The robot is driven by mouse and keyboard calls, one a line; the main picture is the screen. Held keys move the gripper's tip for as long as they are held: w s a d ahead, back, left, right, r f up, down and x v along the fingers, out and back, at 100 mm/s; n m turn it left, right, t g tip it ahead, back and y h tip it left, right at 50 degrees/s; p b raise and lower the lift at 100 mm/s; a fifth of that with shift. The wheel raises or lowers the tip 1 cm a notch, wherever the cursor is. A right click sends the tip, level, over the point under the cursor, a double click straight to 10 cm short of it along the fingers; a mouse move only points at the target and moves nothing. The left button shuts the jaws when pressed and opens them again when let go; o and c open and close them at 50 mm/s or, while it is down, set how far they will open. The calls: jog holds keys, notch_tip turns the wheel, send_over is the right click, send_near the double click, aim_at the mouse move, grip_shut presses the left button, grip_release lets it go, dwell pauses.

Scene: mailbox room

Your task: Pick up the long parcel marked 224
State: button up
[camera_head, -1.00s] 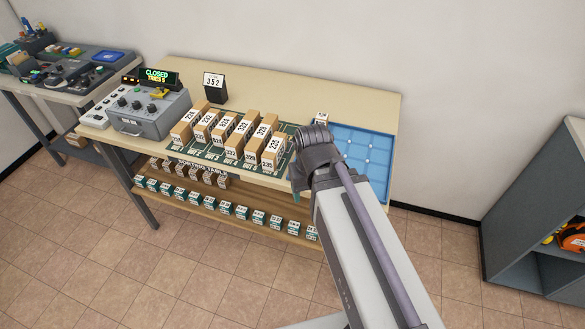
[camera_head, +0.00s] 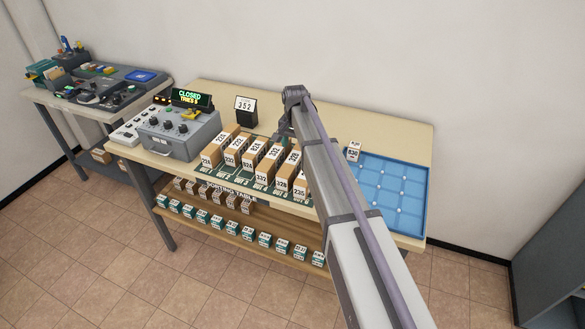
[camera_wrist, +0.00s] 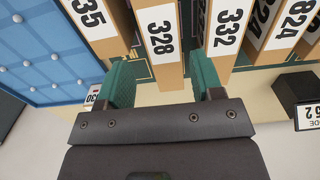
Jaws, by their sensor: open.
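Several long brown parcels with white number labels stand in a row (camera_head: 252,152) on the green sorting mat in the head view. The labels are too small there to say surely which is 224. My gripper (camera_wrist: 163,75) is open and empty. Its green fingers are at either side of the parcel marked 328 (camera_wrist: 161,40), near its end; contact cannot be told. The parcel marked 332 (camera_wrist: 226,28) is close to the right finger.
A blue gridded tray (camera_head: 392,190) lies at the table's right, with a small 830 box (camera_head: 353,151) by its corner. A black sign reading 352 (camera_head: 245,108) stands behind the row. A grey control box (camera_head: 180,133) shows CLOSED. Small boxes fill the lower shelf.

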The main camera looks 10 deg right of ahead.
aim_at(294, 157)
notch_tip(294, 157, down, 9)
jog(key=b, duration=0.7)
jog(key=shift+a+f+b, duration=0.1)
jog(key=shift+f+b, duration=0.1)
jog(key=shift+b, duration=0.2)
jog(key=shift+r, duration=0.25)
jog(key=c, duration=0.9)
jog(key=shift+p, duration=0.3)
